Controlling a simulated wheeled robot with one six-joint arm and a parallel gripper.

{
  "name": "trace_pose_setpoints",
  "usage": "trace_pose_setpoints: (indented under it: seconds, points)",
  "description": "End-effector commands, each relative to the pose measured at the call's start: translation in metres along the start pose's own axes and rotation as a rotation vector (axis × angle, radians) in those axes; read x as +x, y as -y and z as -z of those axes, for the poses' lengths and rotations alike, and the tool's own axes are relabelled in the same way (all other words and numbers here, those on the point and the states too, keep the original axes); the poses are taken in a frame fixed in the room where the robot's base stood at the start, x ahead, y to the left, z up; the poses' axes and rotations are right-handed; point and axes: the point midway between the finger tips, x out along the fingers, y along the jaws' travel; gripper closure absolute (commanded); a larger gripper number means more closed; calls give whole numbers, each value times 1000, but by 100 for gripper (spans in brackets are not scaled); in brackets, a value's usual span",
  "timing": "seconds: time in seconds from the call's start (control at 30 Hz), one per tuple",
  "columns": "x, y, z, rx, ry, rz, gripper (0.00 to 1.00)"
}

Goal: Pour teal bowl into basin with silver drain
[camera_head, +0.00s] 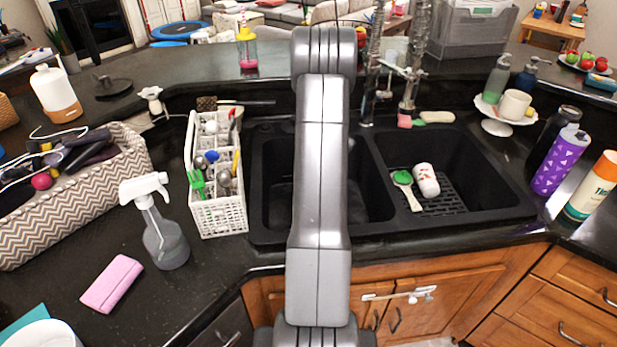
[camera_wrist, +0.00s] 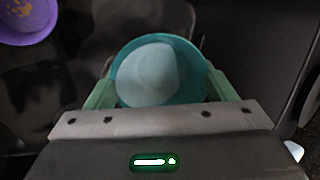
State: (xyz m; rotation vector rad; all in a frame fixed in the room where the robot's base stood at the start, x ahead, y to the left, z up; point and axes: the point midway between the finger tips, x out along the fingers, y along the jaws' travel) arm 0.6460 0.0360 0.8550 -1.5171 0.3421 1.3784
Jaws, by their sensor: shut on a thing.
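My gripper (camera_wrist: 160,78) shows in the wrist view, with its pale green fingers on either side of the teal bowl (camera_wrist: 193,88). It is shut on the bowl, which holds a pale bluish-white content (camera_wrist: 148,75). In the head view my arm covers the gripper and the bowl. The double sink has a left basin (camera_head: 277,180), partly hidden behind my arm, and a right basin (camera_head: 478,165). I cannot make out a silver drain in either basin.
A sponge-like white item (camera_head: 426,180) and a green-headed brush (camera_head: 403,178) lie in the right basin. A white utensil caddy (camera_head: 220,218) stands left of the sink; bottles (camera_head: 560,160) stand right. A purple bowl (camera_wrist: 30,32) shows in the wrist view's upper left corner.

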Motion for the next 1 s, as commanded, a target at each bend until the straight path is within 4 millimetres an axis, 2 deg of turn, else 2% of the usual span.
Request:
trace_pose_setpoints:
  seconds: [0.43,1.0]
  points:
    - [0,-4,1,-2,3,30,51]
    - [-9,-12,1,-14,15,121,51]
